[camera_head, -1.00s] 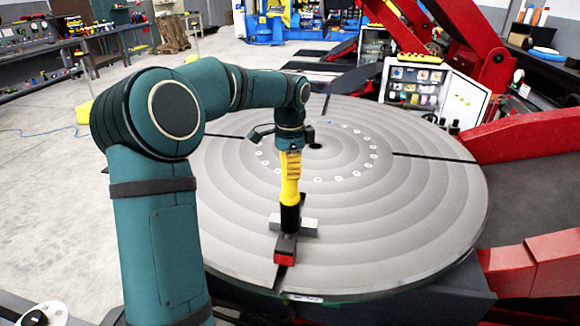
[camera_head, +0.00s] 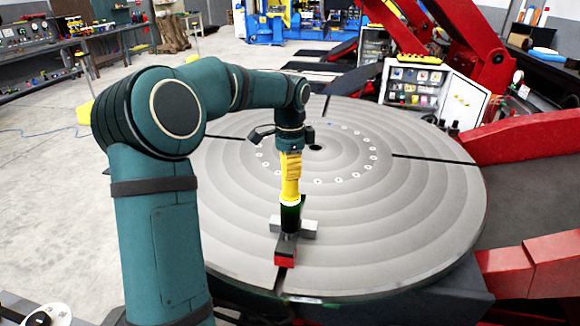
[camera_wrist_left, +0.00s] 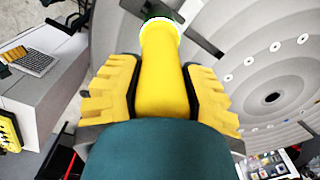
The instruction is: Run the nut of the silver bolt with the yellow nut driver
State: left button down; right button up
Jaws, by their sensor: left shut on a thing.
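The yellow nut driver (camera_head: 290,188) stands upright over the large grey round table (camera_head: 430,215), its dark lower end pointing down at a small clamp (camera_head: 308,227) near the front rim. A green band and a bright ring show around its lower part. My left gripper (camera_head: 290,163) is shut on the driver's body from above. In the left wrist view, ribbed yellow fingers (camera_wrist_left: 158,95) lie on both sides of the driver (camera_wrist_left: 160,70). The silver bolt and its nut cannot be made out; the driver's end hides that spot. My right gripper is out of view.
A red block (camera_head: 286,258) lies at the clamp's near side over a table slot. Several small pale discs (camera_head: 341,178) ring the table's centre hole. A white panel cabinet (camera_head: 418,88) and red machine arms (camera_head: 530,135) stand beyond and right. The table's right half is clear.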

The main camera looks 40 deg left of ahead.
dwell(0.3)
pick_arm(q)
jog(key=shift+w+r+p, duration=0.1)
jog(key=shift+r+p, duration=0.4)
jog(key=shift+p, duration=0.1)
notch_tip(320, 180, up, 5)
jog(key=p, duration=0.4)
jog(key=shift+f, duration=0.1)
jog(key=shift+f, duration=0.1)
dwell(0.4)
